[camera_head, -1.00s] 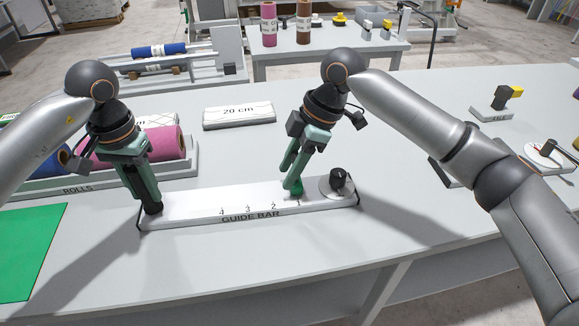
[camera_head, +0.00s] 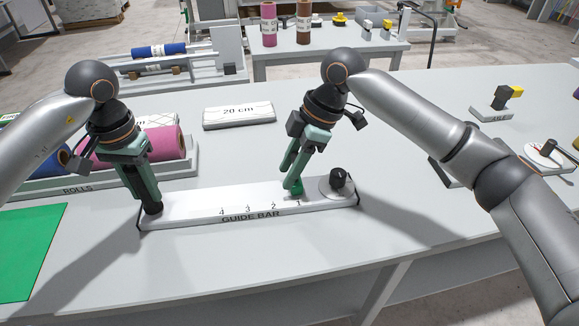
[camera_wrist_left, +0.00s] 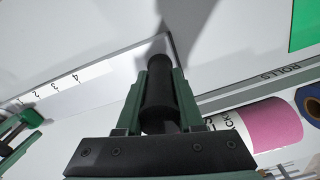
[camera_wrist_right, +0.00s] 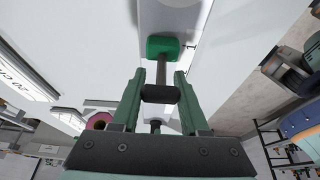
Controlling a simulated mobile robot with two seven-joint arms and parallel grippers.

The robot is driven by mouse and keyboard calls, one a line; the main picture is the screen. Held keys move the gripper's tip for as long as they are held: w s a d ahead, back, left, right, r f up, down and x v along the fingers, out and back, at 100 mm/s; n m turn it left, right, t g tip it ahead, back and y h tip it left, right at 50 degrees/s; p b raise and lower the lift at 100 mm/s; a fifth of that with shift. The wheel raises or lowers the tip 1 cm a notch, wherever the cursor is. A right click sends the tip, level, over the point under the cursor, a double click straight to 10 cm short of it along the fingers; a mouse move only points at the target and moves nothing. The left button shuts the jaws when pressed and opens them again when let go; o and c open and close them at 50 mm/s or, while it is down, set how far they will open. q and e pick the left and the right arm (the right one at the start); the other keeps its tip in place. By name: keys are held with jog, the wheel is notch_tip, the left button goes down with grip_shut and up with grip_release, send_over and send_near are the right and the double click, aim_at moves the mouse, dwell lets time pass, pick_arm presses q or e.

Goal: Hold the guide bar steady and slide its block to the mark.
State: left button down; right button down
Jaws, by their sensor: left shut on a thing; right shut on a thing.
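The white guide bar (camera_head: 190,207) lies on the grey table, with marks 1 to 4 along its front edge. My left gripper (camera_head: 152,208) is shut on the black post (camera_wrist_left: 160,85) at the bar's left end. The green block (camera_head: 297,188) sits on the bar near mark 1. It also shows in the right wrist view (camera_wrist_right: 163,47), with a dark stem rising from it to a black crosspiece (camera_wrist_right: 160,94). My right gripper (camera_head: 291,184) is shut on that crosspiece, above the block. A black knob (camera_head: 338,179) stands on a round plate at the bar's right end.
A tray of rolls (camera_head: 105,180) stands behind my left gripper. A white block marked 20 cm (camera_head: 238,115) lies behind the bar. A green mat (camera_head: 28,245) is at the front left. The table in front of the bar is clear.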

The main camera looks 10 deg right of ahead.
pick_arm(q)
jog(key=shift+s+f, duration=0.1)
jog(key=shift+f, duration=0.2)
pick_arm(e)
jog(key=shift+a, duration=2.6)
jog(key=shift+c, duration=2)
grip_release()
jog(key=shift+w+d, duration=0.1)
jog(key=v, duration=1.2)
jog(key=shift+r, duration=0.1)
